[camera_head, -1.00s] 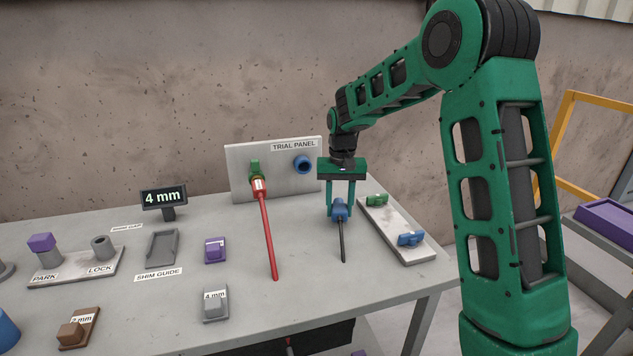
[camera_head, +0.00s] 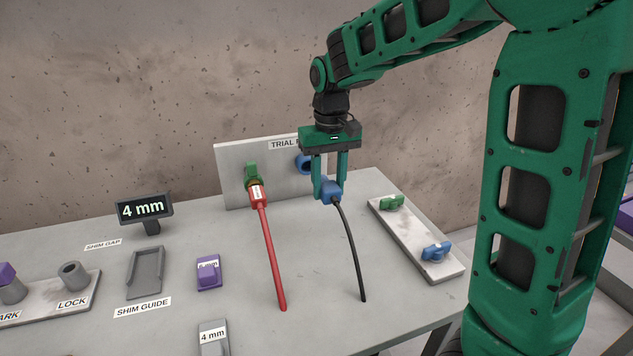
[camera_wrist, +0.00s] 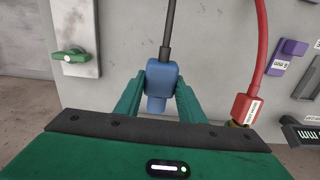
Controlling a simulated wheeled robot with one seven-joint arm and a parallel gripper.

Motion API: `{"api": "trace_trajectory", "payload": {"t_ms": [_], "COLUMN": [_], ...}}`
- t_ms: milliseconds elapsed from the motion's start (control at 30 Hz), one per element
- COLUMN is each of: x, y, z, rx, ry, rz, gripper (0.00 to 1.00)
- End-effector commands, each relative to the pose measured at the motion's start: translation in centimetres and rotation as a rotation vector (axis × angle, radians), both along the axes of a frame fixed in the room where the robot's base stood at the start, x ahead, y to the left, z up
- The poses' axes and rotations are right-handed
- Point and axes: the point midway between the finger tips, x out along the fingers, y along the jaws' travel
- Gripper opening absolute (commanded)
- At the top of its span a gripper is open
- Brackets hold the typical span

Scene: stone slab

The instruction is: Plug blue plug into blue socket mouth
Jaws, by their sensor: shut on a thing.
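The blue plug (camera_head: 328,190) is held between the fingers of my gripper (camera_head: 328,186), raised above the slab, with a black cable hanging from it down to the slab. In the wrist view the blue plug (camera_wrist: 161,82) sits between both green fingers (camera_wrist: 160,98). The blue socket mouth (camera_head: 304,164) is on the upright trial panel (camera_head: 232,178), just behind and left of my gripper, partly hidden by a finger. The plug is apart from the socket, as far as I can tell.
A red plug (camera_head: 259,195) with a red cable is at the green socket (camera_head: 252,170) on the panel's left. A light plate (camera_head: 412,236) at right carries a green piece (camera_head: 391,202) and a blue piece (camera_head: 436,252). The shim guide (camera_head: 146,272) and a purple block (camera_head: 208,272) are at left.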

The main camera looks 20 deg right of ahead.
Motion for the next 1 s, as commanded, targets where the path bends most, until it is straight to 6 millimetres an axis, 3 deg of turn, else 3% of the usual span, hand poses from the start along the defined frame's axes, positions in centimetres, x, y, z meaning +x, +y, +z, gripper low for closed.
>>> {"api": "trace_trajectory", "payload": {"t_ms": [200, 400, 1000], "x": [0.1, -0.1, 4.6], "y": [1.8, 2.1, 1.4], "z": [0.0, 0.0, 0.0], "rx": [0.000, 0.000, 0.000], "ry": [-0.001, -0.001, -0.001], "rz": [0.026, 0.029, 0.020], "gripper": [0.10, 0.10, 0.10]}}
